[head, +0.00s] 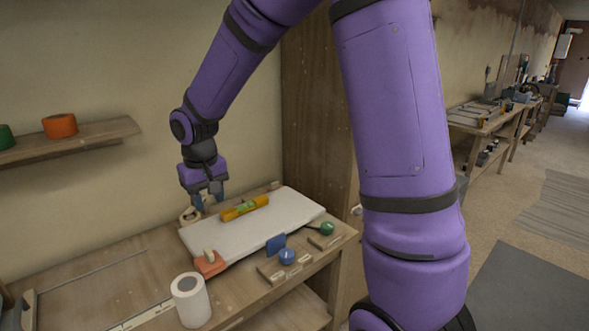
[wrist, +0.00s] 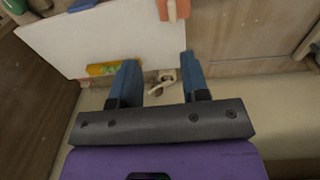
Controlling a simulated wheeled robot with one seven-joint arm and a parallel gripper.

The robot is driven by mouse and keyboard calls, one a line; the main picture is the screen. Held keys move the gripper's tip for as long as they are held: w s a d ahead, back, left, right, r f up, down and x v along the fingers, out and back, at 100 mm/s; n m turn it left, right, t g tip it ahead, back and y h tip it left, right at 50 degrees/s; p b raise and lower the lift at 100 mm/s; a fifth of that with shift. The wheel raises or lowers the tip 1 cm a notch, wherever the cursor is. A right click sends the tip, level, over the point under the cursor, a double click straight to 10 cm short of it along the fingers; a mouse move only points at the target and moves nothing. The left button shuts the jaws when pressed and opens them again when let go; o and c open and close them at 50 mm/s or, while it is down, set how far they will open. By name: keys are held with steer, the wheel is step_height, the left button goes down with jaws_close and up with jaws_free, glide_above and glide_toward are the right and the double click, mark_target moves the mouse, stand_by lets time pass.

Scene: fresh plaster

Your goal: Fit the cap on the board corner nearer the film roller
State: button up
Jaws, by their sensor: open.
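The white board (head: 255,222) lies flat on the workbench; part of it shows in the wrist view (wrist: 110,38). An orange piece (head: 209,264) with a pale peg sits at its front left corner, also at the top of the wrist view (wrist: 172,10). A pale looped piece (head: 187,215) lies by the board's back left corner; in the wrist view it appears between my fingers (wrist: 161,82). My gripper (head: 209,203) is open, pointing down close above that corner, holding nothing visible. A white roll (head: 191,302) stands at the bench front; I cannot tell whether it is the film roller.
A yellow level (head: 244,208) lies on the board beside my gripper. A blue plate (head: 276,243), a blue knob (head: 287,257) and a green knob (head: 326,229) stand along the front right. A wall shelf (head: 70,140) holds tape rolls. The wall is close behind.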

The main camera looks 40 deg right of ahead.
steer(key=s+d+r+t, duration=0.2)
steer(key=s+d+r, duration=0.1)
steer(key=s+r, duration=0.95)
steer(key=s+d+r+t, duration=0.1)
steer(key=s, duration=0.6)
steer(key=s+d+r+t, duration=0.1)
steer(key=s+r, duration=0.1)
steer(key=s, duration=0.5)
steer(key=shift+d+t, duration=0.3)
steer(key=shift+d, duration=0.05)
